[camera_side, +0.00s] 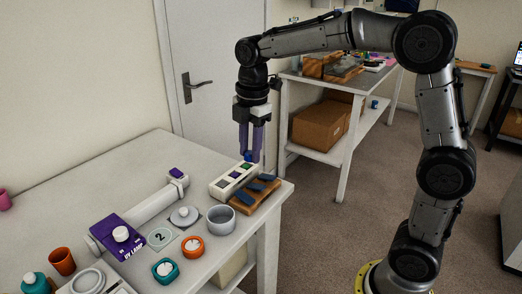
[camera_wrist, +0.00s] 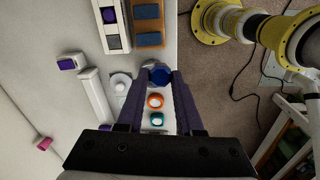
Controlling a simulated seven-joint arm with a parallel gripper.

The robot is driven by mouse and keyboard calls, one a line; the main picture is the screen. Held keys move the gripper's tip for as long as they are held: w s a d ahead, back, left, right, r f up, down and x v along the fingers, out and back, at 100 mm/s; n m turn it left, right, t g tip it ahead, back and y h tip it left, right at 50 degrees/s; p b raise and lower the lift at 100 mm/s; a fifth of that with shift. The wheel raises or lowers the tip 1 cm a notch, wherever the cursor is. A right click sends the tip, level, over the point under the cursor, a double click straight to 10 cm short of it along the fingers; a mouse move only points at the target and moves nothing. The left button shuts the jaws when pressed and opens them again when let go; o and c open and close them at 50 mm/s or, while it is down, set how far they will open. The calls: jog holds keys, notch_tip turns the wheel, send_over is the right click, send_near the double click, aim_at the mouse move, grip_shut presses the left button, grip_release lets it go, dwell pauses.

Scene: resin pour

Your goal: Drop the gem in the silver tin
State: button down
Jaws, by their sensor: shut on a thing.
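My gripper (camera_side: 250,153) is shut on a small blue gem (camera_side: 247,157), held in the air above the white gem box. In the wrist view the gem (camera_wrist: 161,76) sits between the fingertips of my gripper (camera_wrist: 160,78). The silver tin (camera_side: 221,219) is an open, round grey cup standing upright on the table, lower and nearer the camera than the gem in the side view. In the wrist view the gem and fingers hide most of the tin; a bit of its grey rim (camera_wrist: 152,64) shows. The gem is apart from the tin.
The white box (camera_side: 213,190) with coloured squares and a wooden board (camera_side: 244,207) with blue pieces stand behind the tin. A grey lid (camera_side: 184,216), an orange-ringed jar (camera_side: 192,247), a teal jar (camera_side: 165,270) and the purple UV lamp (camera_side: 104,232) stand nearby. The table edge is close right.

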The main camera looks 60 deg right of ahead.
jog(key=w+a+f+n, duration=0.1)
jog(key=w+a+f, duration=0.2)
jog(key=a+f, duration=0.3)
jog(key=shift+w+f, duration=0.4)
jog(key=shift+f, duration=0.95)
jog(key=shift+c, duration=2.4)
grip_release()
jog(key=shift+r, duration=0.1)
notch_tip(320, 180, up, 14)
jog(key=shift+s, duration=0.3)
